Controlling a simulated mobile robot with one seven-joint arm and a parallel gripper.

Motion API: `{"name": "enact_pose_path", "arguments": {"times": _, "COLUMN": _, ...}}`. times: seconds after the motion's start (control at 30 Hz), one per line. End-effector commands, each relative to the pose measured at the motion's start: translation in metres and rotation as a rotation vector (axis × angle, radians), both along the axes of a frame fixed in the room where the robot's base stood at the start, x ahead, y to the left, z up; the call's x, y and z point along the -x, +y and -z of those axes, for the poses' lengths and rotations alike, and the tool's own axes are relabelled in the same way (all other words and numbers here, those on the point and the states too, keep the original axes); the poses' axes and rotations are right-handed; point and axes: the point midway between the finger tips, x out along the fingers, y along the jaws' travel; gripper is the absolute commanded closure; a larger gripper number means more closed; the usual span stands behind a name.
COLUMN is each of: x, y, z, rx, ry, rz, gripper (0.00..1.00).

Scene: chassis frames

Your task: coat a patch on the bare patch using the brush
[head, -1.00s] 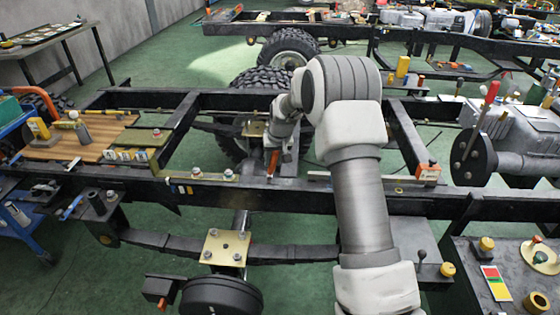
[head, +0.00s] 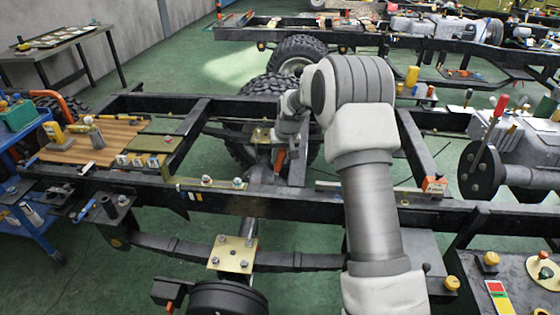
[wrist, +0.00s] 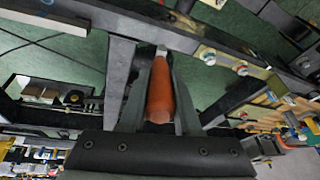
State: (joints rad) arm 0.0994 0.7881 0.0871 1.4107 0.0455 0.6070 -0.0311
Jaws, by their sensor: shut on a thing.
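My gripper (head: 287,150) shows small in the head view, beyond the near black rail, at the end of my bent arm. In the wrist view its two dark fingers (wrist: 162,58) are shut on an orange-brown handle (wrist: 160,92), which I take to be the brush. A pale grey end shows at the handle's top; the bristles cannot be made out. A bit of the orange handle (head: 279,159) also shows in the head view. I cannot make out the bare patch in either view.
The near chassis rail (head: 330,205) crosses the head view, with an olive strip with bolts (head: 213,183) and an orange block (head: 434,185) on it. A wooden board (head: 85,143) with tools lies left. A large tyre (head: 266,88) stands behind. Green floor shows between rails.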

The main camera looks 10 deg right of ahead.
Motion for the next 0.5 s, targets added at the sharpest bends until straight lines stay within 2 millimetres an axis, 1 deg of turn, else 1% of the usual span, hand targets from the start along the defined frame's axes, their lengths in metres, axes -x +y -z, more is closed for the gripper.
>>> {"name": "enact_pose_path", "arguments": {"times": 0.03, "x": -0.0002, "y": 0.0000, "z": -0.0074, "rx": 0.000, "ry": -0.001, "rz": 0.000, "gripper": 1.00}}
{"name": "enact_pose_path", "arguments": {"times": 0.07, "x": -0.0002, "y": 0.0000, "z": -0.0087, "rx": 0.000, "ry": -0.001, "rz": 0.000, "gripper": 1.00}}
{"name": "enact_pose_path", "arguments": {"times": 0.37, "x": -0.0002, "y": 0.0000, "z": -0.0088, "rx": 0.000, "ry": -0.001, "rz": 0.000, "gripper": 1.00}}
{"name": "enact_pose_path", "arguments": {"times": 0.5, "x": -0.0004, "y": 0.0001, "z": -0.0148, "rx": 0.000, "ry": -0.002, "rz": 0.000, "gripper": 1.00}}
